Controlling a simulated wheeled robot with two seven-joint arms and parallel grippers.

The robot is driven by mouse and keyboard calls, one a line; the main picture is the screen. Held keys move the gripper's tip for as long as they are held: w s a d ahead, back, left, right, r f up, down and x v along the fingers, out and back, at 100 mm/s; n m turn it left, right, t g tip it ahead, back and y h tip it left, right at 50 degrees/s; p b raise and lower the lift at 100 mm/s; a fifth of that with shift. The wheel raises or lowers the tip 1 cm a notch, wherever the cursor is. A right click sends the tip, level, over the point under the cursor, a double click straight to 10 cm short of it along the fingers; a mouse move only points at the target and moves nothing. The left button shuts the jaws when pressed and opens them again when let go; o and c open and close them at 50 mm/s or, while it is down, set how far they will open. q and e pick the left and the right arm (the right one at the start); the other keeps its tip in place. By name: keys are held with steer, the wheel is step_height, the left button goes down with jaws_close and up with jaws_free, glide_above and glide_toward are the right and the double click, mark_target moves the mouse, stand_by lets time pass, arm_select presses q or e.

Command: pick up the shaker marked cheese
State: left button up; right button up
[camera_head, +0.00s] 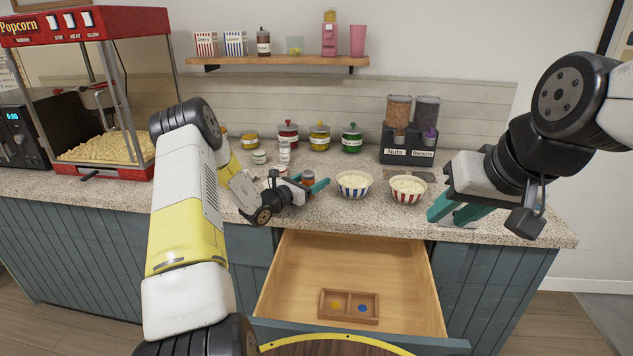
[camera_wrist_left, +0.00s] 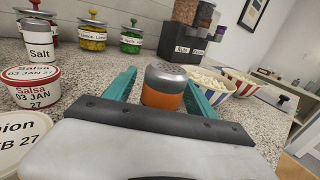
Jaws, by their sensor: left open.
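A small shaker with a grey lid and an orange body (camera_wrist_left: 163,88) stands on the counter between the teal fingers of my left gripper (camera_wrist_left: 160,90). No word on it can be read from here, so I cannot confirm that it is marked cheese. It also shows in the head view (camera_head: 308,177), partly hidden by the gripper. My left gripper (camera_head: 308,187) is open, one finger on each side of the shaker. A white shaker marked Salt (camera_wrist_left: 39,42) stands to its left. My right gripper (camera_head: 443,216) is open and empty near the counter's right front edge.
Two striped popcorn bowls (camera_head: 354,184) stand to the right. Lidded jars (camera_head: 320,138) and the Nuts and Raisins dispenser (camera_head: 408,148) stand behind. An open drawer (camera_head: 285,265) juts out below.

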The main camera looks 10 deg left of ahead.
arm_select(q)
jaws_close()
steer(key=shift+r, duration=0.1)
